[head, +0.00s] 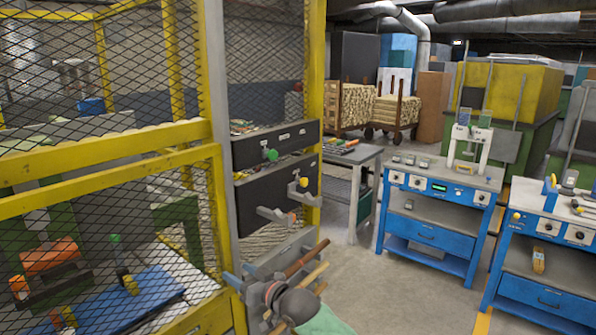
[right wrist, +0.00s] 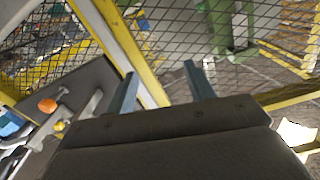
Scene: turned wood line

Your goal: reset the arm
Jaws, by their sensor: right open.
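My right gripper (right wrist: 160,80) shows in the right wrist view with its two blue-grey fingers spread apart. Nothing is between them. The yellow cage frame and its mesh lie beyond the fingertips. My left gripper is not in view.
A yellow mesh cage (head: 110,165) fills the left.

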